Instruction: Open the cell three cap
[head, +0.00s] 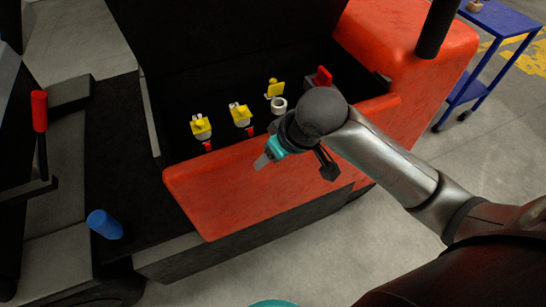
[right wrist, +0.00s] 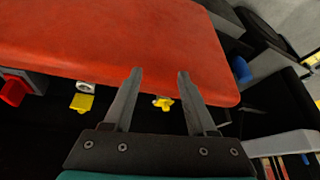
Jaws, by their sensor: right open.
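Three cells with yellow caps stand in a row in the dark compartment in the head view. The left cap (head: 201,127) and middle cap (head: 240,114) sit over their cells. The right cap (head: 276,90) is tipped up, and its white round neck (head: 278,103) is uncovered. Which cell is number three is not marked. My right gripper (head: 261,163) is over the red front panel, apart from the caps.
The red front panel (head: 285,170) borders the compartment. A red connector (head: 323,76) is right of the cells. A red lever (head: 39,112) and blue knob (head: 105,224) are at left. A blue cart (head: 497,25) stands at the far right.

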